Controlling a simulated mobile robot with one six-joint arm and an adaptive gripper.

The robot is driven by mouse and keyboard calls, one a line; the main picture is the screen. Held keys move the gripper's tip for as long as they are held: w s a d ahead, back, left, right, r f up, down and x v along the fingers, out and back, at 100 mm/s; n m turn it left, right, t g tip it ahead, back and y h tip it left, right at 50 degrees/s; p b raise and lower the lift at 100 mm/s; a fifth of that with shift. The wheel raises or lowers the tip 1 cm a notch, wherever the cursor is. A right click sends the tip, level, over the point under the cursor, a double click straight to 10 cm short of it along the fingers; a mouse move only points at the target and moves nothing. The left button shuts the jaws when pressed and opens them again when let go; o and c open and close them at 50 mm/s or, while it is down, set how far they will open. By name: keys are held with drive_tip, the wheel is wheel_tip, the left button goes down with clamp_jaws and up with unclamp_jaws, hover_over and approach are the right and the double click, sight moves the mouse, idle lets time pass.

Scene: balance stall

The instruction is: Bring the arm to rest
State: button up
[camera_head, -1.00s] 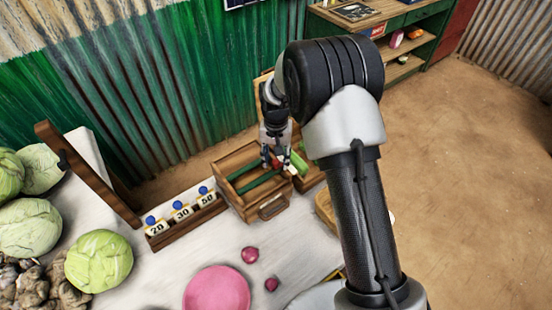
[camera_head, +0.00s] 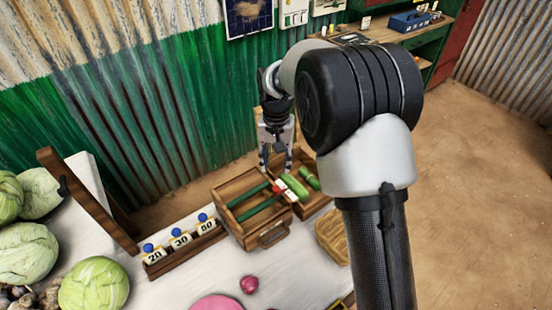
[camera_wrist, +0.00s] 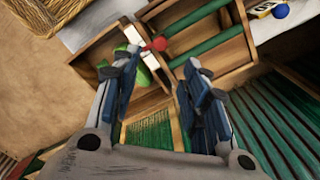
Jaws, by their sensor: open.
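My gripper (camera_head: 275,166) hangs from the arm above the back edge of the wooden box. Its fingers are apart and hold nothing. In the wrist view my gripper (camera_wrist: 162,76) is open, with the box beyond its fingertips. The box has a left part (camera_head: 241,222) with green bars across it and a right part (camera_head: 318,205) with green, cucumber-like things (camera_head: 296,186) in it. A small red-and-white piece (camera_head: 281,187) lies near the divider. My upper arm and elbow fill the right of the head view and hide part of the place behind.
Cabbages (camera_head: 92,284) lie at the left. A pink plate (camera_head: 217,303) and a small pink ball (camera_head: 249,284) are in front. A wicker basket (camera_head: 332,237) is on the right. A corrugated wall stands behind.

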drive_tip(key=s+d+r+n+t, duration=0.1)
drive_tip(key=s+d+r, duration=0.3)
drive_tip(key=s+r, duration=0.35)
drive_tip(key=s+d+r+t, duration=0.1)
drive_tip(key=s+d+r, duration=0.2)
drive_tip(key=s+r, duration=0.4)
drive_tip(key=s+d+r+t, duration=0.1)
drive_tip(key=s+d, duration=0.1)
drive_tip(key=s, duration=0.6)
drive_tip(key=s+d+n+t, duration=0.1)
drive_tip(key=s+d, duration=0.1)
drive_tip(key=s, duration=0.7)
drive_tip(key=shift+d+r+t, duration=0.25)
drive_tip(key=shift+r+t, duration=0.05)
drive_tip(key=shift+r, duration=0.1)
drive_tip(key=shift+a, duration=0.1)
